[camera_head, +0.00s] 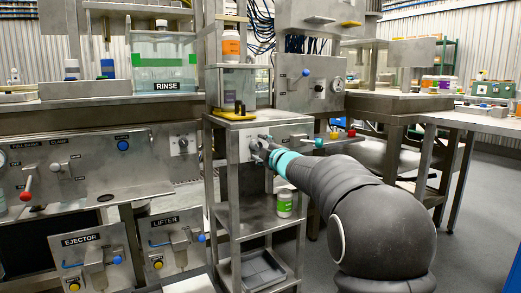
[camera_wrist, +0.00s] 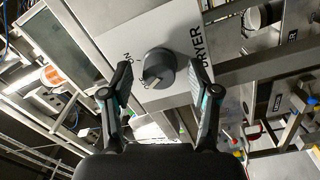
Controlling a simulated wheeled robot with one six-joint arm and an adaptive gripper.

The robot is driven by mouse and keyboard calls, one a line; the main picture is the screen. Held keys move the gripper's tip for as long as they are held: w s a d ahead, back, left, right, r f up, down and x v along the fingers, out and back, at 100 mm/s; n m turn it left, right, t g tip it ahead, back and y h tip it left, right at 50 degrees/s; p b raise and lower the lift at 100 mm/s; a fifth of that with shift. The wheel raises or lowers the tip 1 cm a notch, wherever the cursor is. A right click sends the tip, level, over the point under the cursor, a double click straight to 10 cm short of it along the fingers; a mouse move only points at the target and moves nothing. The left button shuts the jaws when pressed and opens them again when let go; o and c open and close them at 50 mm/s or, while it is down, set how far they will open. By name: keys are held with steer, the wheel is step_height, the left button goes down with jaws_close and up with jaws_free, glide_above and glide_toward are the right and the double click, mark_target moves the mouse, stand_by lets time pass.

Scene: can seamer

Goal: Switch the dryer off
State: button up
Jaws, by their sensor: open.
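The dryer panel (camera_wrist: 180,32) is a pale plate marked DRYER, with a dark round knob (camera_wrist: 159,66) in its middle. An ON mark shows beside the knob; another mark near the knob's lower edge is partly hidden. A light patch shows on the knob's lower side, but I cannot tell its setting for sure. My gripper (camera_wrist: 160,70) is open, one finger on each side of the knob, with visible gaps. In the head view, my gripper (camera_head: 262,147) is at the front of the dryer panel (camera_head: 246,146) on the metal stand, and the knob is hidden.
A RINSE tank (camera_head: 163,62) stands to the left. EJECTOR (camera_head: 82,240) and LIFTER panels are lower left. Red, yellow and teal knobs sit just right.

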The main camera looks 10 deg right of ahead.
steer(key=v, duration=1.2)
steer(key=s+d+f+m+g+h, duration=0.4)
steer(key=d+f+m+h, duration=0.45)
steer(key=f+m, duration=0.2)
steer(key=s+f+m+g+p, duration=0.2)
steer(key=s+f+m+g, duration=0.15)
steer(key=s, duration=0.55)
steer(key=s+a+f+m+g+y+p, duration=0.1)
steer(key=s+a+f+m+g+p, duration=0.15)
steer(key=s, duration=0.65)
steer(key=s+a+f+m+g+p, duration=0.1)
steer(key=s+a+g, duration=0.25)
steer(key=s, duration=0.65)
steer(key=s+a+r+t+y+p, duration=0.1)
steer(key=s+a+r+y+p, duration=0.1)
steer(key=s+a+r, duration=0.3)
steer(key=s+a+p, duration=0.1)
steer(key=s, duration=0.2)
steer(key=shift+s+a+r+p, duration=0.15)
steer(key=shift+s+r+p, duration=0.15)
steer(key=shift+s+r, duration=0.1)
